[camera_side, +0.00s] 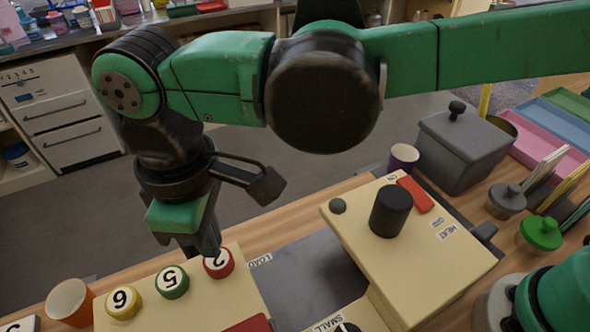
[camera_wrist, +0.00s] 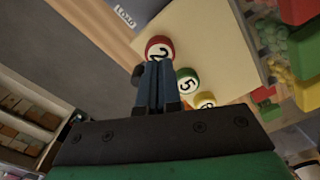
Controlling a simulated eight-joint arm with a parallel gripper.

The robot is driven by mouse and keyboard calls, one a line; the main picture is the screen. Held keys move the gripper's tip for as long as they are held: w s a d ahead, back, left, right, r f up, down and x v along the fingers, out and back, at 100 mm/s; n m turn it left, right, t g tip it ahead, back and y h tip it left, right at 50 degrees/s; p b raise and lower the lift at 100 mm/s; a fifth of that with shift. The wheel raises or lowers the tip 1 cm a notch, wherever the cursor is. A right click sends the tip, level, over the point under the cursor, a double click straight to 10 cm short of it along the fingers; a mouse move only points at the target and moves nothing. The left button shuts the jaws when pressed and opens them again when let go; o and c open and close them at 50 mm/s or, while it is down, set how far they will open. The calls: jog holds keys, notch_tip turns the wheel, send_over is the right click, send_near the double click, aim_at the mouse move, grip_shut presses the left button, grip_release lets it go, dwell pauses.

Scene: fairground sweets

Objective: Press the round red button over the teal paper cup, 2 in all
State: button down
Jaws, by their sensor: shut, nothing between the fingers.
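The round red button (camera_side: 219,262), marked 2, sits on a cream panel (camera_side: 228,297) beside the green button (camera_side: 172,281) marked 5 and the yellow button (camera_side: 124,302) marked 6. My gripper (camera_side: 212,252) is shut and empty, fingers pointing down at the red button. In the wrist view the closed fingertips (camera_wrist: 156,66) overlap the near edge of the red button (camera_wrist: 159,46); whether they touch or press it I cannot tell. I see no teal paper cup in either view.
An orange cup (camera_side: 69,302) stands left of the panel. A purple cup (camera_side: 403,158) stands behind a cream machine (camera_side: 440,262) with a black knob (camera_side: 390,211). A grey lidded box (camera_side: 462,150) is at right. A dark plate (camera_side: 310,276) lies between panel and machine.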

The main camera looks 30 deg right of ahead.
jog(key=shift+f, duration=0.1)
jog(key=shift+f, duration=1.3)
jog(key=shift+r, duration=1.4)
jog(key=shift+r, duration=2.55)
